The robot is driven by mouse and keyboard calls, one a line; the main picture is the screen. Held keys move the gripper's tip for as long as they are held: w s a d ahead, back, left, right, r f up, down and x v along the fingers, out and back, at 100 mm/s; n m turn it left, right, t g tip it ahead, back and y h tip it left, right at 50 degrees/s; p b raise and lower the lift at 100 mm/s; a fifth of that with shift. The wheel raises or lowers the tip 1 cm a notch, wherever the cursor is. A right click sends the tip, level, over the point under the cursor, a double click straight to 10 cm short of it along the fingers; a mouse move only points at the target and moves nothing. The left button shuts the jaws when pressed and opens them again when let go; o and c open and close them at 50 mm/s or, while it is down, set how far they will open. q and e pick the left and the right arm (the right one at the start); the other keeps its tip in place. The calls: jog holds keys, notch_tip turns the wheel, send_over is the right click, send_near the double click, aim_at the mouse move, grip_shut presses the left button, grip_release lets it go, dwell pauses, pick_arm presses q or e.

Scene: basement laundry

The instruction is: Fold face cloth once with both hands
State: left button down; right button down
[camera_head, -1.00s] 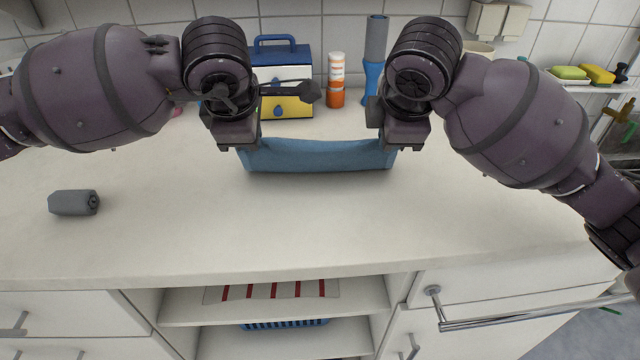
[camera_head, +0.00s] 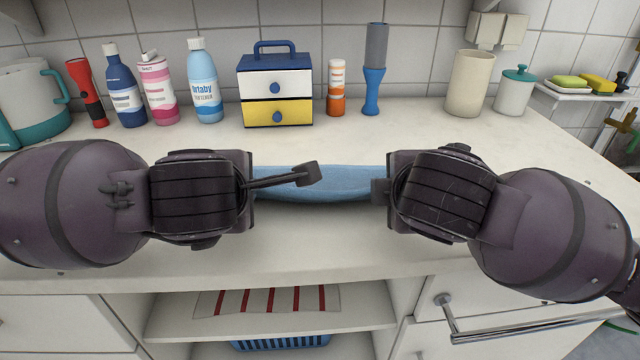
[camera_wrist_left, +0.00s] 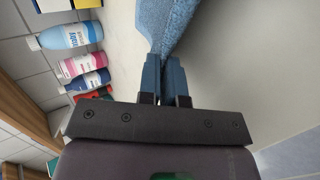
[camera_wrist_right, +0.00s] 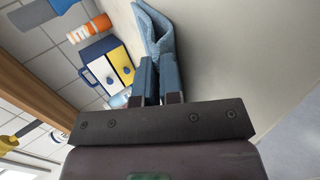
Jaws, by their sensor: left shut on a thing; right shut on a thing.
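The blue face cloth (camera_head: 325,186) spans between my two grippers in the head view, above the front part of the white worktop. My left gripper (camera_head: 252,188) is shut on the cloth's left end. My right gripper (camera_head: 380,190) is shut on its right end. In the left wrist view the cloth (camera_wrist_left: 165,22) runs up from the closed fingers (camera_wrist_left: 168,75). In the right wrist view the cloth (camera_wrist_right: 155,30) looks doubled into a narrow fold above the closed fingers (camera_wrist_right: 157,75). Whether its lower edge touches the worktop I cannot tell.
Open shelves (camera_head: 270,320) and a towel rail (camera_head: 540,328) are below the front edge.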

pick_arm(q)
jog(key=c, duration=1)
grip_release()
pick_arm(e)
jog(key=c, duration=1)
grip_release()
pick_arm(q)
jog(key=shift+s+r, duration=0.1)
jog(key=shift+r, duration=0.25)
pick_arm(e)
jog(key=shift+s+r, duration=0.1)
jog(key=shift+r, duration=0.25)
pick_arm(q)
jog(key=s+r, duration=0.4)
jog(key=r, duration=0.4)
pick_arm(e)
jog(key=s+r, duration=0.4)
jog(key=r, duration=0.4)
pick_arm(q)
jog(key=shift+w+r, duration=0.1)
pick_arm(e)
jog(key=shift+w+r, duration=0.1)
